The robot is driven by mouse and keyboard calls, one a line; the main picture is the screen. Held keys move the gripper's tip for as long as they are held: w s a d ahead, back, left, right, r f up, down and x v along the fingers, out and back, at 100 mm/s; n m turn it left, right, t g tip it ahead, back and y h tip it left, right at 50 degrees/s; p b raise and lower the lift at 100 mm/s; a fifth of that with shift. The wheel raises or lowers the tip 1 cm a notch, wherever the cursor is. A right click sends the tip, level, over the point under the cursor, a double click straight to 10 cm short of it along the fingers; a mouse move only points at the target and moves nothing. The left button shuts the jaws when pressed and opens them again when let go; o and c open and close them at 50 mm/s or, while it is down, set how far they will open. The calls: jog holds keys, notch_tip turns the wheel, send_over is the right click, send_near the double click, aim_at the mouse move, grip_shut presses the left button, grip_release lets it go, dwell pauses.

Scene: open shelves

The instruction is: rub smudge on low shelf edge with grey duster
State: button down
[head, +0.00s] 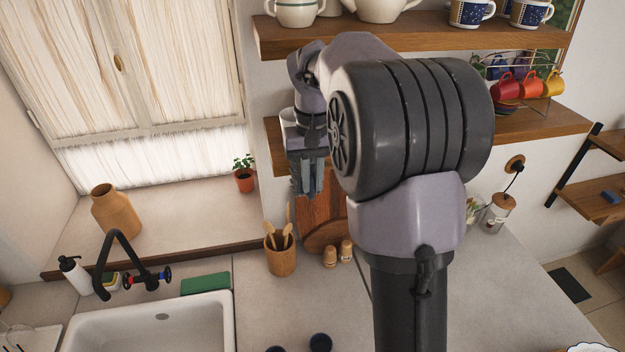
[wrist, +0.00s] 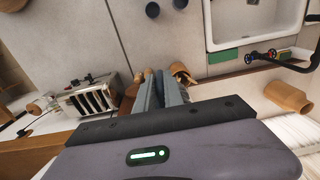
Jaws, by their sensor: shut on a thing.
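My gripper (head: 308,188) points down in front of the wall, left of the big arm joint. It is shut on a narrow grey-blue thing, which looks like the grey duster; the fingers hide most of it. In the wrist view my gripper (wrist: 159,92) shows the same grey strip between its fingers. The lower wooden wall shelf (head: 535,124) runs behind my arm, and its left end is close to the gripper. My arm covers the middle of its front edge. I can make out no smudge on the parts that show.
The upper shelf (head: 415,37) holds teapots and blue mugs. Coloured mugs (head: 530,86) hang on a rack on the lower shelf. Below the gripper stand a utensil pot (head: 280,253) and wooden boards (head: 322,215). A toaster (wrist: 93,100) shows in the wrist view. The counter front is mostly clear.

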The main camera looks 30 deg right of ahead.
jog(key=shift+w+d+p, duration=0.15)
jog(key=shift+w+p, duration=0.3)
jog(key=shift+w, duration=0.1)
jog(key=shift+w+d+p, duration=0.15)
jog(key=shift+w+p, duration=0.3)
jog(key=shift+w, duration=0.05)
jog(key=shift+d, duration=0.1)
jog(key=shift+s+d+p, duration=1.1)
jog(key=shift+d+p, duration=0.5)
jog(key=shift+d, duration=2.05)
jog(key=shift+w+a, duration=0.4)
jog(key=shift+a, duration=0.9)
jog(key=shift+w+a, duration=0.35)
jog(key=shift+a, duration=0.95)
jog(key=shift+w+a, duration=0.4)
jog(key=shift+a, duration=0.9)
jog(key=shift+s+b, duration=0.3)
jog(key=shift+b, duration=0.3)
jog(key=shift+s+a+b, duration=0.25)
jog(key=shift+s+b, duration=0.15)
jog(key=shift+s, duration=0.5)
jog(key=shift+s+a+b, duration=0.2)
jog(key=shift+s+b, duration=0.25)
jog(key=shift+s, duration=0.4)
jog(key=shift+s+a+b, duration=0.25)
jog(key=shift+s+b, duration=0.15)
jog(key=shift+s, duration=0.5)
